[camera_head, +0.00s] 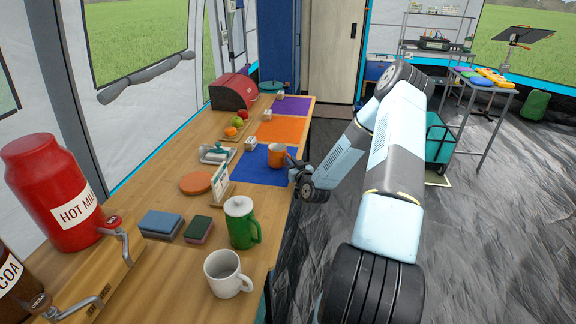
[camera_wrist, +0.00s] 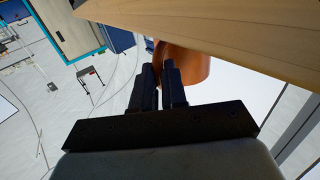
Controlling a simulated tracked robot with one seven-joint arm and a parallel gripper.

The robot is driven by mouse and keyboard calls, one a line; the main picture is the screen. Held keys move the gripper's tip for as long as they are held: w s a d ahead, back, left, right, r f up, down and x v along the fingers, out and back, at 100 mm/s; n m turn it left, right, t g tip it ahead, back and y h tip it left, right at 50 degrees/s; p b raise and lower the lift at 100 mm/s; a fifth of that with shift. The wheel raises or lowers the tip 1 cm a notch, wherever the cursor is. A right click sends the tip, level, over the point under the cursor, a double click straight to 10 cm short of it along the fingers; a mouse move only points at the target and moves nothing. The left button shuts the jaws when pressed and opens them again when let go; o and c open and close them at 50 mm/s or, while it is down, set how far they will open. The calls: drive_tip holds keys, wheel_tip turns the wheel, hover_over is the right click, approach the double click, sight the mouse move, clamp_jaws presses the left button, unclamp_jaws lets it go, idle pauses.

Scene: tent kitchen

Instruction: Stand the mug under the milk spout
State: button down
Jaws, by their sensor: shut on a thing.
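An orange mug (camera_head: 277,155) stands upright on the blue mat (camera_head: 248,165) near the table's right edge. My gripper (camera_head: 292,164) is at the mug's right side. In the wrist view, the fingers of my gripper (camera_wrist: 158,72) are shut on the orange mug (camera_wrist: 195,66) at its handle side; the fingers hide most of the handle. The red hot milk container (camera_head: 48,185) stands at the left.
A white mug (camera_head: 224,272) and a green lidded jug (camera_head: 240,222) stand at the near table edge. A cocoa container (camera_head: 14,285) is at the lower left.

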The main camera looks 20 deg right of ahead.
drive_tip(key=s+d+r, duration=0.5)
drive_tip(key=s+r, duration=0.6)
drive_tip(key=s, duration=0.2)
drive_tip(key=shift+r, duration=0.4)
